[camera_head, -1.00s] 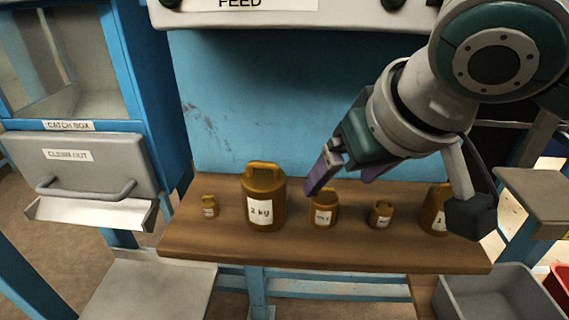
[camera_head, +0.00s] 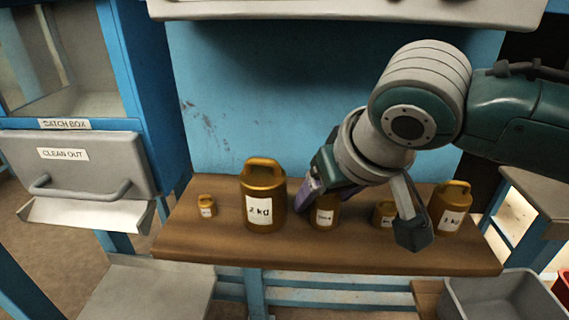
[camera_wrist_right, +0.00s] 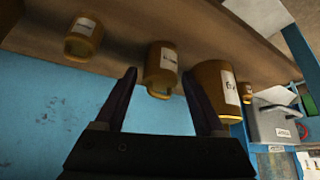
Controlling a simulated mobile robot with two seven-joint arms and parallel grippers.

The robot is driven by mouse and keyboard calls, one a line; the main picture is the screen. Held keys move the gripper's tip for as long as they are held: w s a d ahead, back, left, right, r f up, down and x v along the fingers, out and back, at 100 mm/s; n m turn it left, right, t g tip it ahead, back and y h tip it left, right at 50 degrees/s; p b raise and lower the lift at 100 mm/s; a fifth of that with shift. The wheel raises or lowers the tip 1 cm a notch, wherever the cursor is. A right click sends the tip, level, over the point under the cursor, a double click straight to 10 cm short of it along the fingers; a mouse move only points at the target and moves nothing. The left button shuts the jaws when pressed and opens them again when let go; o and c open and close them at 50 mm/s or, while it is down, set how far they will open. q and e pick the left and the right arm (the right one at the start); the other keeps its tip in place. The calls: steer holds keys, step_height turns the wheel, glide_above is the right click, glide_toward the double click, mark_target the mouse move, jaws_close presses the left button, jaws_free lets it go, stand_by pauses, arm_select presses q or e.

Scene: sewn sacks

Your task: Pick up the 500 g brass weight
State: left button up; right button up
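The middle brass weight (camera_head: 324,214) stands upright on the wooden shelf; its small label is hard to read but looks like 500 g. My right gripper (camera_head: 309,204) is just behind it and overlaps its upper part, hiding its handle. In the right wrist view the gripper (camera_wrist_right: 160,75) is open, with the weight (camera_wrist_right: 161,62) ahead, its handle between the two spread dark fingertips. Nothing is held; I cannot tell whether the fingers touch it. My left gripper is out of view.
The larger 2 kg weight (camera_head: 263,196) stands close on the left. A small weight (camera_head: 206,206) is farther left; another small one (camera_head: 382,214), partly hidden by my wrist, and a 1 kg weight (camera_head: 450,208) are right. The wooden shelf (camera_head: 350,257) is clear in front.

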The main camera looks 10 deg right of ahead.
jaws_close()
stand_by(0.3)
stand_by(0.4)
